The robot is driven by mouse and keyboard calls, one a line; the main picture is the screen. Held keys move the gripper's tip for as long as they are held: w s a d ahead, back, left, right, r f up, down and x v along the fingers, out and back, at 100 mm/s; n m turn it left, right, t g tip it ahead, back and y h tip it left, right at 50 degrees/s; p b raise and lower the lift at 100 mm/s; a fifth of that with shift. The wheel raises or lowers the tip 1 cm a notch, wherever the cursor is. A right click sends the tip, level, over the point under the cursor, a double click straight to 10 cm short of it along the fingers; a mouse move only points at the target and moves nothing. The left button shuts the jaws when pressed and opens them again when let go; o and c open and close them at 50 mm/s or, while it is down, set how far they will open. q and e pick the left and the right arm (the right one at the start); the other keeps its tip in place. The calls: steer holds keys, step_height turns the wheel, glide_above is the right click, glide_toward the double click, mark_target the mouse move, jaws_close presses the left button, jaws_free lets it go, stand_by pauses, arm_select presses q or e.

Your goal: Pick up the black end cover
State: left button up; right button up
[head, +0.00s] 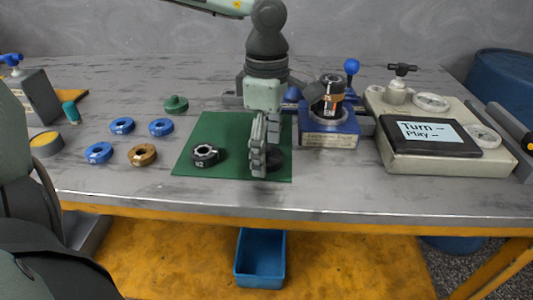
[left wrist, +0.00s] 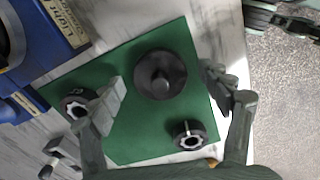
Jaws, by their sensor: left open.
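The black end cover (left wrist: 160,75) is a round dark disc with a short stub in its middle. It lies on the green mat (head: 225,128). In the head view the cover (head: 276,161) is partly hidden by my left gripper (head: 263,165). That gripper points down over the cover. In the left wrist view its fingers (left wrist: 165,86) are spread, with the cover seen between and a little beyond them. No contact shows.
A black ring (head: 205,155) lies left of the cover on the mat. Another dark ring (left wrist: 76,103) shows in the left wrist view. A blue fixture (head: 329,133) stands right of the mat. Blue rings (head: 122,126) and a bronze ring (head: 142,155) lie left. A blue bin (head: 260,258) sits below.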

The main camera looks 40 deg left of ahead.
arm_select(q)
steer(key=shift+c, duration=0.2)
steer(key=c, duration=1.4)
steer(key=shift+c, duration=0.3)
steer(key=shift+r, duration=0.5)
steer(key=r, duration=0.2)
steer(key=s+r, duration=0.1)
steer(key=shift+r+b, duration=0.35)
steer(key=shift+r, duration=0.05)
steer(key=s+a+r, duration=0.1)
steer(key=s+r, duration=0.5)
steer(key=s, duration=0.4)
steer(key=shift+s+a+b, duration=0.25)
steer(key=shift+s+b, duration=0.05)
arm_select(e)
step_height(320, 180, up, 3)
steer(key=shift+w+d+f, duration=0.1)
steer(key=shift+d, duration=0.05)
